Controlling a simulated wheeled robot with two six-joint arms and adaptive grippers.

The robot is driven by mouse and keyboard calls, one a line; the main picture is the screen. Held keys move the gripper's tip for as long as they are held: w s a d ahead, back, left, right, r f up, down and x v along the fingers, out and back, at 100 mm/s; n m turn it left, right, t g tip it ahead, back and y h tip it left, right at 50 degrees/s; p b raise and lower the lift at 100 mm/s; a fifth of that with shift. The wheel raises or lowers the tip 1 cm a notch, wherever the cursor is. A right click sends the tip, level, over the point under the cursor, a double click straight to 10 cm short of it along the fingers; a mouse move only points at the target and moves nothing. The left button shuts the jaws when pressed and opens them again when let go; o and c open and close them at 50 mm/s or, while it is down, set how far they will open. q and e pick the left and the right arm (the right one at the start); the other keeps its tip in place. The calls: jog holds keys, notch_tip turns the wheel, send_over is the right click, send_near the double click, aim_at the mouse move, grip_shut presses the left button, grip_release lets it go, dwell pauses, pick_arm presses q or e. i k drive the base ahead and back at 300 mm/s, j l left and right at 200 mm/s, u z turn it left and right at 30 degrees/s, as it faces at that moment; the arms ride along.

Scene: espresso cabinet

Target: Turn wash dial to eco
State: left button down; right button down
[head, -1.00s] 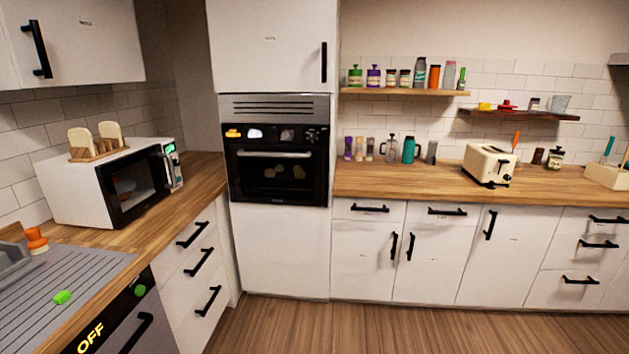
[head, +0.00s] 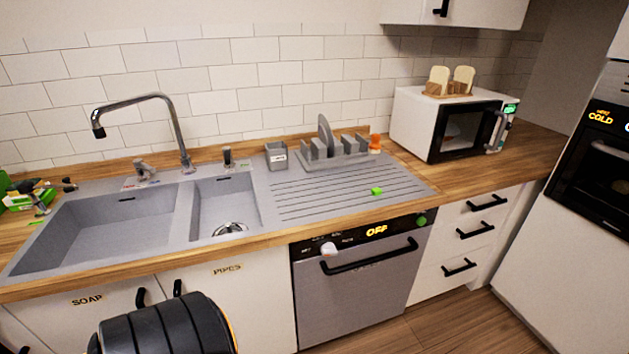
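The dishwasher (head: 360,284) is under the drainboard, with its grey door shut and a black handle across it. On its black top panel, the white wash dial (head: 328,248) is at the left, with small labels around it too small to read surely. The panel display (head: 376,231) reads OFF in yellow. A green round button (head: 421,220) is at the panel's right end. Neither gripper shows; a black rounded part of my own arm is at the bottom left, well away from the dial.
A double sink (head: 120,225) with a tall tap is at the left. The drainboard (head: 310,200) holds a dish rack (head: 335,155) and a green sponge (head: 377,191). A microwave (head: 450,125) stands at the right. Floor in front of the dishwasher is clear.

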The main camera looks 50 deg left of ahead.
aim_at(328, 249)
jog(key=u, duration=1.2)
